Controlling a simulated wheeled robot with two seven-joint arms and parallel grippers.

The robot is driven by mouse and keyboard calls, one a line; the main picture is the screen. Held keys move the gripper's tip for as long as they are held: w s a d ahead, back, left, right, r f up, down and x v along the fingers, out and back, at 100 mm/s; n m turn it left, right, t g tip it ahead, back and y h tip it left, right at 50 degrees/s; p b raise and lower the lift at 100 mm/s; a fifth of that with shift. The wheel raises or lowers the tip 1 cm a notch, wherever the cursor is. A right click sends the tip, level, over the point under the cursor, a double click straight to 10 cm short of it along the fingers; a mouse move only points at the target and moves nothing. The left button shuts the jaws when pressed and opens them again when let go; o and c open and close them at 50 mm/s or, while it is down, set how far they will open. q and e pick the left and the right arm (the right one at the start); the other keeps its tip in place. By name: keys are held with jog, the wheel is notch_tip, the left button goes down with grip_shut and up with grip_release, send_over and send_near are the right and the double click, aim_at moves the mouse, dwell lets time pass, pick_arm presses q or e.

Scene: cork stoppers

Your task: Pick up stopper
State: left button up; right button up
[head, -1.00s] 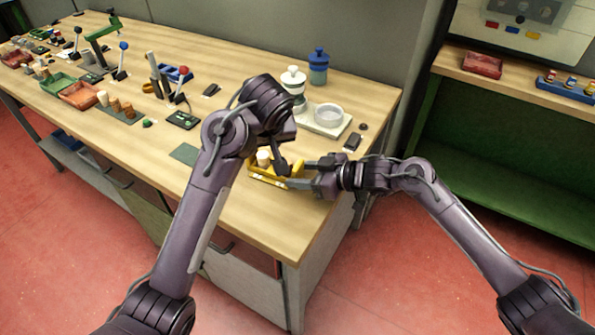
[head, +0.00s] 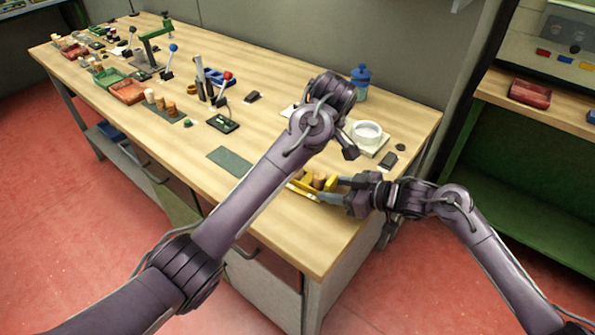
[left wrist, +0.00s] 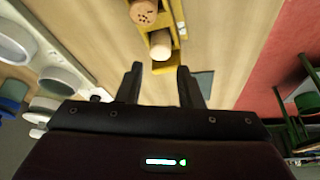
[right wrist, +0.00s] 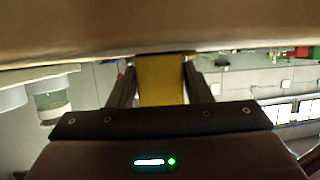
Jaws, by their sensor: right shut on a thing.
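A yellow holder (head: 299,188) lies near the front right edge of the bench. A brown cork stopper (head: 319,179) stands in it. In the left wrist view, the holder (left wrist: 174,10) shows a speckled brown stopper (left wrist: 143,12) and a paler stopper (left wrist: 160,42) beside it. My left gripper (head: 349,153) is open and empty, above and behind the holder; its fingers (left wrist: 160,78) are apart, short of the pale stopper in its view. My right gripper (head: 334,189) is shut on the holder's right end, a yellow piece (right wrist: 160,80) between its fingers. My left arm hides part of the bench.
A white dish on a pale base (head: 367,133), a dark block (head: 389,161) and a blue jar (head: 361,80) stand behind the holder. A flat green mat (head: 231,161) lies left. More stoppers (head: 160,103) stand farther left. The bench between mat and front edge is clear.

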pick_arm(q)
jog(key=x, duration=0.6)
jog(key=shift+w+a+f, duration=0.1)
jog(key=shift+w+f, duration=0.05)
jog(key=shift+f, duration=0.2)
jog(key=c, duration=0.6)
